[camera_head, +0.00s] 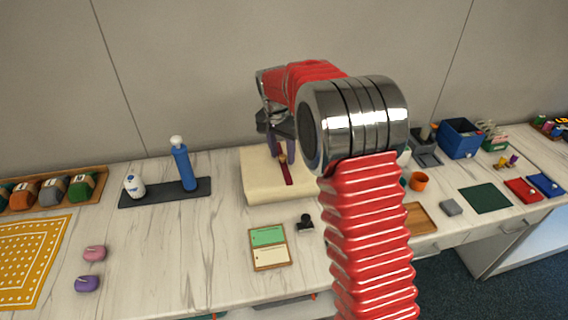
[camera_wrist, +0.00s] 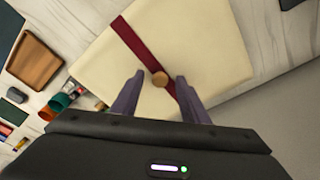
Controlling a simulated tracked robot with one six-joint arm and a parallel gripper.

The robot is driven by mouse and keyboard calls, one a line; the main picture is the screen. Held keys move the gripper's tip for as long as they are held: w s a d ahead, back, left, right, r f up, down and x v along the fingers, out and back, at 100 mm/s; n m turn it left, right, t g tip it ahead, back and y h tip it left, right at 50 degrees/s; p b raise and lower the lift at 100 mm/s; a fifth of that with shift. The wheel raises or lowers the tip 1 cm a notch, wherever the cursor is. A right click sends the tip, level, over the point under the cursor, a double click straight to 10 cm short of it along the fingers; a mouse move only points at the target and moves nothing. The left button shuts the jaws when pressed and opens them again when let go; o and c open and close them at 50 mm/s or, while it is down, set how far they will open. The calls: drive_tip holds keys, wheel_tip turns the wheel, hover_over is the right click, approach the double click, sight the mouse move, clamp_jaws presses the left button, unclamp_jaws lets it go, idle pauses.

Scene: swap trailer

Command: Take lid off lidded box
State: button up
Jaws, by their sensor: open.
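The lidded box (camera_head: 260,184) is cream, with a dark red band (camera_head: 287,176) across its top and a small round wooden knob (camera_wrist: 160,78) on the band. It stands on the table against the back wall. Its top fills the middle of the wrist view (camera_wrist: 205,40). My gripper (camera_wrist: 160,75) is open and points down at the knob, with one purple finger on each side of it. I cannot tell whether the fingers touch the knob. In the head view my arm hides the right part of the box.
A dark tray (camera_head: 150,198) with a blue bottle (camera_head: 183,167) and a white bottle (camera_head: 134,186) stands left of the box. A black stamp (camera_head: 305,223) and a green-and-cream card board (camera_head: 270,258) lie in front. An orange cup (camera_head: 418,181) and a wooden tray (camera_head: 420,219) are to the right.

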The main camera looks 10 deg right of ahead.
sight(282, 156)
clamp_jaws()
idle(0.4)
drive_tip(key=shift+r, duration=0.15)
wheel_tip(282, 156, up, 10)
idle(0.6)
idle(0.4)
